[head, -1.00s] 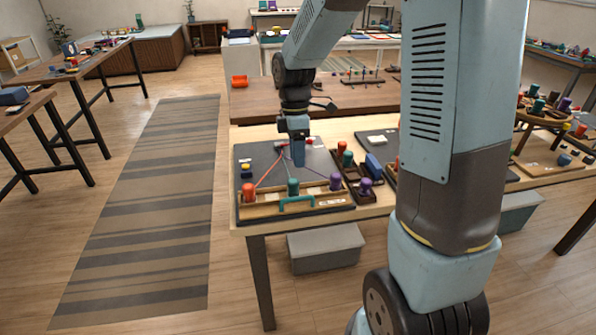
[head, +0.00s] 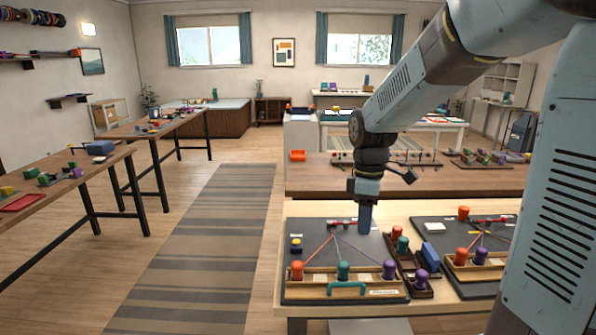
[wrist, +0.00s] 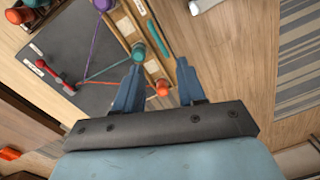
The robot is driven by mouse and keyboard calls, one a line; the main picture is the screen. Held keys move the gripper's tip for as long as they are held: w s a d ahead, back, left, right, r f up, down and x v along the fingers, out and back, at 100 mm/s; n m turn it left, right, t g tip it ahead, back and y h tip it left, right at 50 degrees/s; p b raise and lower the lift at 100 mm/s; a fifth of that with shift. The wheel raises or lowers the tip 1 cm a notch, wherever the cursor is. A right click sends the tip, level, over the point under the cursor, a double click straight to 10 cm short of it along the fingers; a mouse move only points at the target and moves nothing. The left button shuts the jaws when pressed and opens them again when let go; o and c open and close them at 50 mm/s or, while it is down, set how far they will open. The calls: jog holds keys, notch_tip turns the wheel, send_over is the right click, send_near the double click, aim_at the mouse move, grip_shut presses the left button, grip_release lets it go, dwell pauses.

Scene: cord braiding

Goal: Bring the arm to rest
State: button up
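My gripper (head: 365,218) hangs over the back part of a dark braiding board (head: 315,238) on the near table. In the wrist view, its two blue fingers (wrist: 160,64) stand apart with nothing between them. On the board, red, teal and purple cords fan out to an orange spool (head: 297,270), a teal spool (head: 344,271) and a purple spool (head: 389,269) in a wooden rack along the front. A teal handle (head: 346,287) is on the rack's front. My gripper partly hides the cords' back end; a red clamp shows in the wrist view (wrist: 69,88).
A dark tray with spools and a blue block (head: 430,255) stands right of the board. A second board (head: 485,280) lies further right, partly behind my arm. A brown bench (head: 320,175) stands behind. The floor with a striped rug (head: 205,250) is clear on the left.

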jog(key=s+d+r+m+t, duration=0.3)
jog(key=s+r+m, duration=0.2)
jog(key=s+m, duration=0.2)
jog(key=s+d+r+m+t, duration=0.3)
jog(key=s+r+m, duration=0.2)
jog(key=s, duration=0.5)
jog(key=shift+m, duration=1)
jog(key=shift+r, duration=0.1)
